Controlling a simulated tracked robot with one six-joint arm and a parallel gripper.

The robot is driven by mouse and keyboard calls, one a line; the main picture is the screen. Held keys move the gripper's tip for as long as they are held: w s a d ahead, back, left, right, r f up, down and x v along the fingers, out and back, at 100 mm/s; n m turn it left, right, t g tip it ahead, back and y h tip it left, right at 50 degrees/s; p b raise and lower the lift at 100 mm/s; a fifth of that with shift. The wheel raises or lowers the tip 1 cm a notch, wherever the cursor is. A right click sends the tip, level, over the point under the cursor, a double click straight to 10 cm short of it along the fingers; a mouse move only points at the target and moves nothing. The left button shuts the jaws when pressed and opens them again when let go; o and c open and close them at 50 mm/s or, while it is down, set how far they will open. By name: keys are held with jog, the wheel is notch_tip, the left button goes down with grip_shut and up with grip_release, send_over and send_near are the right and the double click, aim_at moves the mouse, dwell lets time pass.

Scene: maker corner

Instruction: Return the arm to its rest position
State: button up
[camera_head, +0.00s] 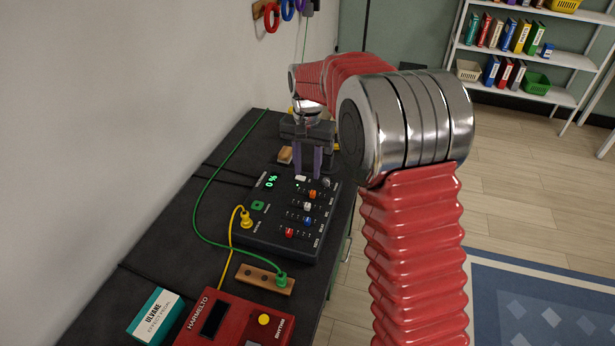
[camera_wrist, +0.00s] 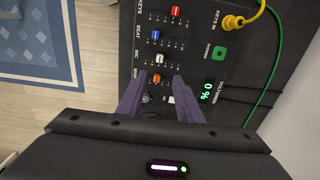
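My gripper (camera_head: 307,172) is at the far end of the black mixer (camera_head: 270,225), with its purple-grey fingers pointing down, close above the panel. In the wrist view, my gripper (camera_wrist: 159,80) has its two fingers apart with nothing held between them. An orange slider (camera_wrist: 157,78) and a white slider or button (camera_wrist: 171,100) show near and between the fingers. I cannot tell whether the fingers touch the panel. My red arm stretches out over the table, bent at a large silver joint. The mixer's green display reads 0%.
The dark table (camera_head: 170,240) stands along the wall. A red box (camera_head: 232,322), a teal and white box (camera_head: 156,315) and a wooden socket block (camera_head: 265,279) are on it. Green (camera_head: 196,215) and yellow (camera_head: 230,245) cables run across it. A shelf (camera_head: 515,55) stands at the back right; floor is clear.

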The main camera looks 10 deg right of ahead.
jog(key=shift+r, duration=0.15)
dwell(0.5)
jog(key=s+d+r+n+t, duration=0.1)
jog(key=s+r, duration=0.3)
jog(key=s, duration=0.7)
jog(key=s+d+r+n+t, duration=0.2)
jog(key=s+r, duration=0.1)
jog(key=s, duration=0.8)
jog(key=s+d+r+n+t, duration=0.2)
jog(key=s+r, duration=0.2)
jog(key=s, duration=0.7)
jog(key=shift+s+r+t, duration=0.25)
jog(key=shift+r+t, duration=0.05)
jog(key=shift+r, duration=0.05)
